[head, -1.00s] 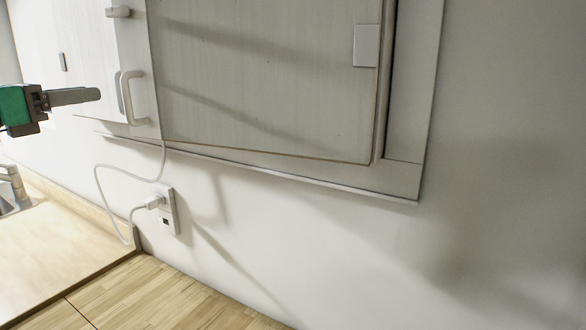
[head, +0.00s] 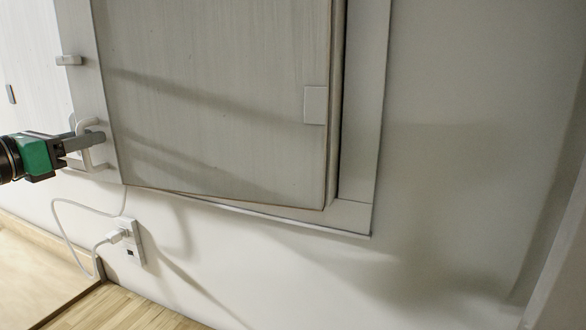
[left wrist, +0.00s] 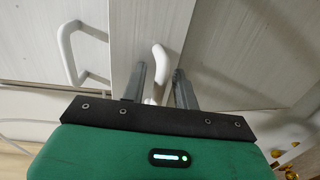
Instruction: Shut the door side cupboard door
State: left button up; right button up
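The pale wood-grain cupboard door (head: 215,95) fills the upper middle of the head view. Its lower edge slants away from the cabinet's bottom edge, so it looks slightly ajar. A white curved handle (head: 88,126) is at its left side, partly hidden by my left gripper (head: 98,139). In the left wrist view my left gripper (left wrist: 163,87) has its two grey fingers apart, with a white handle (left wrist: 159,65) between them. Gaps show beside the handle, and I cannot tell whether either finger touches it. My right gripper is in neither view.
Another white handle (left wrist: 75,52) stands to the left in the wrist view. Below the cabinet, a white cable (head: 62,225) runs to a wall socket (head: 129,240). A wooden counter (head: 120,310) lies at the lower left. Bare wall is at the right.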

aim_at(106, 130)
pick_arm(q)
jog(key=shift+c, duration=0.4)
grip_shut()
jog(key=shift+w, duration=0.15)
jog(key=shift+w+d+r+m+h+p, duration=0.15)
jog(key=shift+w+m+h+p, duration=0.25)
jog(key=shift+w+p, duration=0.45)
jog(key=shift+w+d+m+g+h+p, duration=0.2)
jog(key=shift+w+g+h+p, duration=0.1)
jog(key=shift+w+p, duration=0.4)
jog(key=shift+w+d+m+g+h+p, duration=0.1)
jog(key=shift+w+d+g+h+p, duration=0.15)
jog(key=shift+w+p, duration=0.45)
jog(key=shift+w, duration=0.3)
